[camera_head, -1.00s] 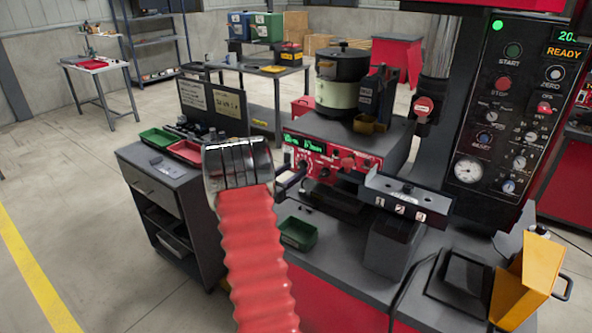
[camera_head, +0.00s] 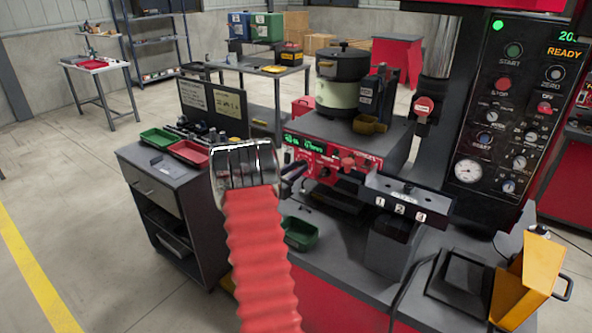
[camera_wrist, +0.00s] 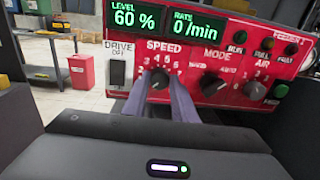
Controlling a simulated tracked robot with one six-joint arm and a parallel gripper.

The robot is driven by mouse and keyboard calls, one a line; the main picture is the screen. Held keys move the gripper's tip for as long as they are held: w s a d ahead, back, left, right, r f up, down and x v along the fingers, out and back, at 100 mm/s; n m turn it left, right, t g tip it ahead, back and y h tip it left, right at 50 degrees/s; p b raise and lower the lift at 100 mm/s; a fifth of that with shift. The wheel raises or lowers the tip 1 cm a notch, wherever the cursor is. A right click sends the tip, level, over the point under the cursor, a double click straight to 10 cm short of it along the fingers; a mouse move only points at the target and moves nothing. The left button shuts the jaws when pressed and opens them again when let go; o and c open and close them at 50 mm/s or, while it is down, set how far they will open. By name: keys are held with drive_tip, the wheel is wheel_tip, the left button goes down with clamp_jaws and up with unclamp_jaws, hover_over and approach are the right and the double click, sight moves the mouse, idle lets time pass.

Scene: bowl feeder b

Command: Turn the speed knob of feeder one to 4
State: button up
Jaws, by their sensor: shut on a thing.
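The red control panel (camera_wrist: 215,30) of the feeder fills the upper wrist view; its corner label is too small to read surely. The dark speed knob (camera_wrist: 158,78) sits under the word SPEED, inside a ring of white numbers. My gripper (camera_wrist: 158,92) is shut on this knob, one finger on each side. The fingers hide the lower part of the dial, and I cannot tell which number the knob points to. In the head view the panel (camera_head: 315,150) shows beyond my arm, and my gripper (camera_head: 290,178) reaches its left part, mostly in shadow.
The drive switch (camera_wrist: 118,72), marked DRIVE OFF, is left of the speed knob. The mode knob (camera_wrist: 212,84) is to the right. Displays above read level 60 % and rate 0/min. A green tray (camera_head: 300,233) lies below, and a dark rail (camera_head: 405,200) juts out at right.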

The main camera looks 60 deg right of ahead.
drive_tip(key=shift+c, duration=1.1)
drive_tip(key=shift+m, duration=0.4)
drive_tip(key=m, duration=0.4)
drive_tip(key=shift+r, duration=0.1)
drive_tip(key=m, duration=0.6)
drive_tip(key=m+t, duration=0.1)
drive_tip(key=m, duration=0.5)
drive_tip(key=f+m, duration=0.1)
drive_tip(key=m, duration=0.5)
drive_tip(key=shift+s+a, duration=0.1)
drive_tip(key=shift+s, duration=0.25)
